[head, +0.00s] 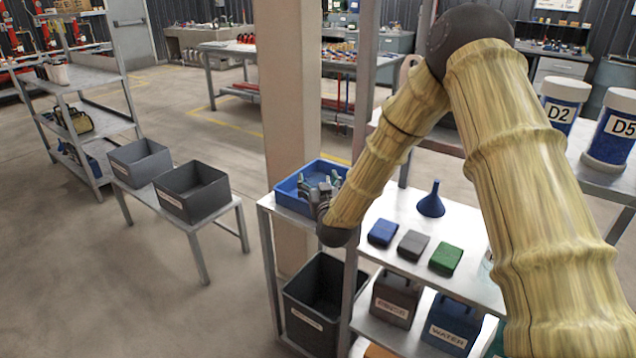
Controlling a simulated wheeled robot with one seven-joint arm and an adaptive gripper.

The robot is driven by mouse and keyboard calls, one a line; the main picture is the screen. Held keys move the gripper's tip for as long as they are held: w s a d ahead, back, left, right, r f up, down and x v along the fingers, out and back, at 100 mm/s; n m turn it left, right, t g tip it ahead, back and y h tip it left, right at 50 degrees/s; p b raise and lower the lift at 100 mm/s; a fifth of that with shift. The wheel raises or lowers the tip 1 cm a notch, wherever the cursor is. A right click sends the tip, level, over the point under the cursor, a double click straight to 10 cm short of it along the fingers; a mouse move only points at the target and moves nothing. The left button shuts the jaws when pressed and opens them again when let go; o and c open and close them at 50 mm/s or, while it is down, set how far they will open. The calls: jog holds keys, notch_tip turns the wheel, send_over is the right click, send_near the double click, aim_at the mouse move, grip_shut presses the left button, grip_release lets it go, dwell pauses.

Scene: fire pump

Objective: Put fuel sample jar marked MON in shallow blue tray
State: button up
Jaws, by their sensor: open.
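The shallow blue tray (288,201) sits at the left end of the metal shelf table, beside the beige column. My gripper (318,188) is at the tray's right part, over or inside it; I cannot tell whether it touches the tray. Its fingers are open, and I see nothing held between them. My gripper and arm hide part of the tray's inside. I can read no jar marked MON. A small piece of something clear (487,261) shows at the edge of my arm on the right of the table; I cannot tell what it is.
A blue funnel (431,203) stands on the table, behind blue (383,233), grey (413,244) and green (445,259) blocks. Large jars D2 (564,105) and D5 (611,128) stand behind right. Dark bins (192,190) sit on a low bench left. The floor between is clear.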

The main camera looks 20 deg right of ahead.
jog(key=shift+r, duration=0.15)
jog(key=shift+s+a+b, duration=0.2)
jog(key=shift+s+a, duration=0.05)
jog(key=shift+s, duration=1.65)
jog(key=shift+s+a+b, duration=0.2)
jog(key=shift+s, duration=1.65)
